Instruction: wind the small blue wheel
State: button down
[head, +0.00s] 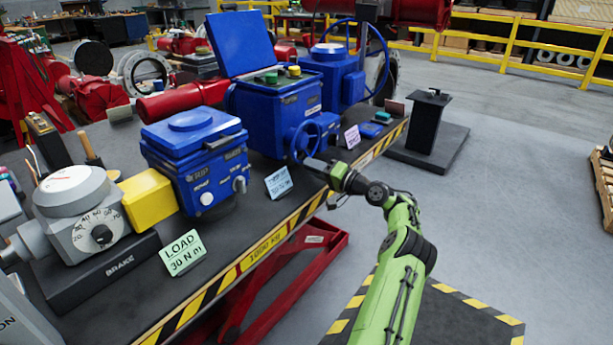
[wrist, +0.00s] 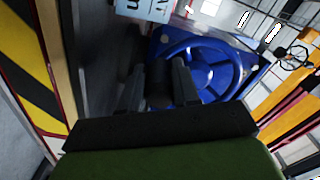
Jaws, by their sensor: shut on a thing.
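The small blue wheel (head: 305,140) is a spoked handwheel on the front of the blue actuator box (head: 270,115) with the open lid. In the wrist view the blue wheel (wrist: 205,72) fills the upper middle, with its rim and spokes visible. My gripper (head: 318,165) is at the lower right part of the wheel's rim in the head view. The exact contact between the fingers is dark and partly hidden.
The bench (head: 235,225) has a striped front edge below my gripper. A light blue card (head: 278,182) stands close to the left of the wheel, and a purple card (head: 352,136) stands to its right. A larger blue wheel (head: 377,60) is behind.

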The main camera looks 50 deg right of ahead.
jog(key=shift+d+f+n, duration=0.15)
jog(key=shift+d+n, duration=0.35)
jog(key=shift+n, duration=0.45)
jog(key=shift+d+f+n, duration=0.15)
jog(key=shift+d+n, duration=0.35)
jog(key=shift+n, duration=0.45)
jog(key=c, duration=0.8)
grip_release()
jog(key=shift+r, duration=0.1)
jog(key=s+p, duration=0.1)
jog(key=s, duration=0.4)
jog(key=s+p, duration=0.1)
jog(key=s, duration=0.9)
jog(key=shift+s+d+p, duration=0.25)
jog(key=shift+s+p, duration=0.1)
jog(key=shift+p, duration=0.05)
